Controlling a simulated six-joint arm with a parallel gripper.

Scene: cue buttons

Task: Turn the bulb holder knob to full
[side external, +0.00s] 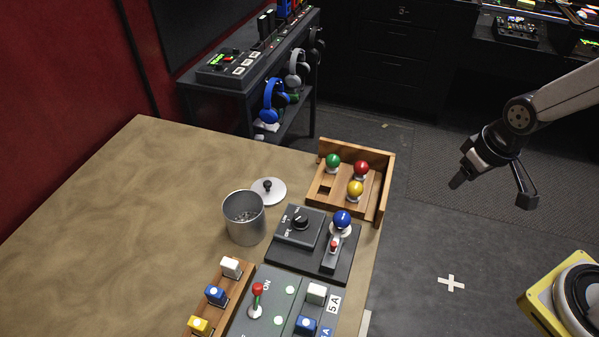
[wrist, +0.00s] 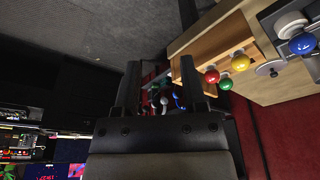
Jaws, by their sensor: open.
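The bulb holder (side external: 343,264) is a dark plate near the table's right edge. A blue bulb (side external: 342,219) stands upright on it, with a small red-tipped lever in front. Its black knob (side external: 300,222) sits on a grey box at the holder's left; the pointer setting is too small to read. My gripper (side external: 493,192) is open and empty, off to the right of the table and apart from everything. In the wrist view my two dark fingers (wrist: 165,90) are spread, and the blue bulb (wrist: 302,43) shows at the upper right. The knob cannot be made out there.
A wooden tray (side external: 386,160) holds green, red and yellow bulbs behind the holder. A metal canister (side external: 243,222) stands left of the knob, its lid (side external: 269,190) behind it. A switch panel (side external: 262,318) and a wooden block rack (side external: 233,291) lie in front. The table's left side is clear.

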